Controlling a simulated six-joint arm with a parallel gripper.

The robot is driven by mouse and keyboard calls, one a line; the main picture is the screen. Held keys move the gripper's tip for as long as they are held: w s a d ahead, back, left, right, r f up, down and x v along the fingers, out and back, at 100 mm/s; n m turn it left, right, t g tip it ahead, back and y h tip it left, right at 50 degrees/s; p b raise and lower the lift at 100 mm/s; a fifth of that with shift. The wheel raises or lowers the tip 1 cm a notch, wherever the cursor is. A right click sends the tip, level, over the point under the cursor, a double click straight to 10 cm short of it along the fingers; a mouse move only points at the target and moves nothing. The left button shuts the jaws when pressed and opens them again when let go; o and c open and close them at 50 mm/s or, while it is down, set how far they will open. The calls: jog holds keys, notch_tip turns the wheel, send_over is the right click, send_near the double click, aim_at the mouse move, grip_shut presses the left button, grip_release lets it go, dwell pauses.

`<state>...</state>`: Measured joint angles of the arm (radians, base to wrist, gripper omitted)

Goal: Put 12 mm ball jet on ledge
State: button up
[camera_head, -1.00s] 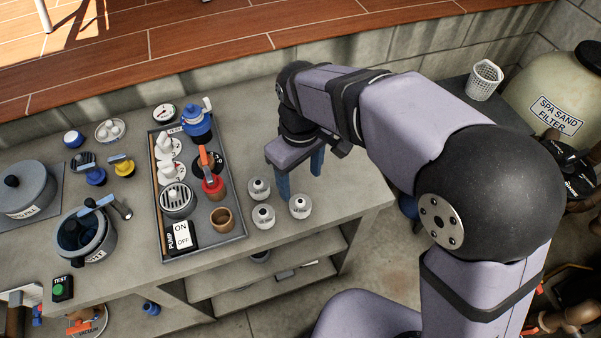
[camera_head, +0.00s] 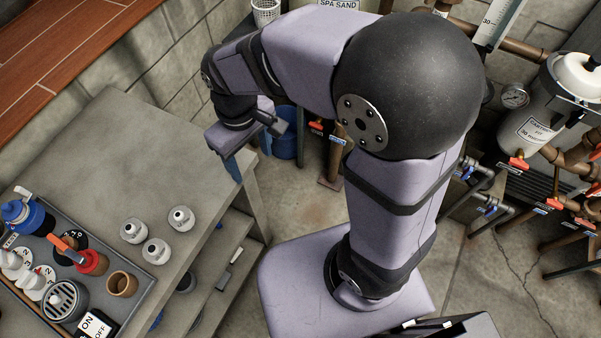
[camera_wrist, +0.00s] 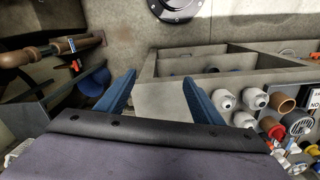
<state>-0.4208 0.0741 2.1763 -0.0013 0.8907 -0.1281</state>
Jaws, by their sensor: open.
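Three white ball jets stand upright on the grey bench top: one nearest the right edge (camera_head: 181,218), one at the left (camera_head: 131,230) and one in front (camera_head: 156,250). Their labels are too small to read, so I cannot tell which is 12 mm. They also show right of my fingers in the wrist view (camera_wrist: 253,98). My gripper (camera_head: 232,166) is open and empty near the bench's right end, apart from the jets. Its two blue fingers show in the wrist view (camera_wrist: 159,80) with nothing between them. I cannot tell which surface is the ledge.
A dark tray (camera_head: 136,300) at left holds white fittings, valves and a brown cup (camera_head: 122,284). Open shelves (camera_head: 222,275) lie under the bench. A wooden deck (camera_head: 60,50) runs behind, above a block wall. A blue bucket (camera_head: 285,145) and pipework stand at right. The bench's back part is clear.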

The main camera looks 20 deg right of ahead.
jog(key=s+d+f+m, duration=0.1)
jog(key=s+d+m, duration=0.2)
jog(key=d, duration=0.3)
jog(key=s+d+f+m, duration=0.2)
jog(key=s+d+m, duration=0.1)
jog(key=d, duration=0.4)
jog(key=shift+s+f, duration=0.3)
jog(key=shift+s, duration=0.1)
